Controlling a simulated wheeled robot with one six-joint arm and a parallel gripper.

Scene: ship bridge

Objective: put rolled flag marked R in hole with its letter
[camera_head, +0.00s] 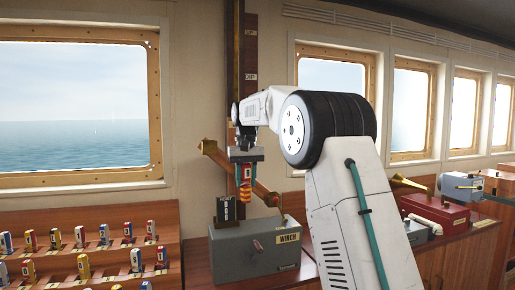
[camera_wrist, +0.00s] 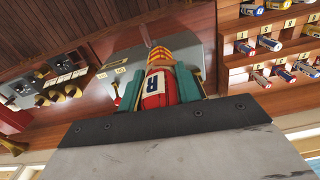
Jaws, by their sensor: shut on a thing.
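My gripper (camera_head: 245,160) is shut on the rolled flag marked R (camera_head: 245,186), a red and yellow striped roll. It hangs roughly upright above the grey winch box, apart from the rack. In the wrist view my gripper (camera_wrist: 159,88) has its teal pads on both sides of the flag (camera_wrist: 154,84); its white label with a dark R faces the camera. The wooden stepped rack (camera_head: 110,250) stands at the lower left, with several rolled flags in it. It also shows at upper right in the wrist view (camera_wrist: 238,60). I cannot make out a hole marked R.
The grey winch box (camera_head: 255,253) with a small hoist board (camera_head: 227,213) and a pink-tipped lever is below the flag. A wooden post (camera_head: 236,90) with a slanted arm stands close behind my gripper. A red box (camera_head: 435,213) and brass fittings are at right.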

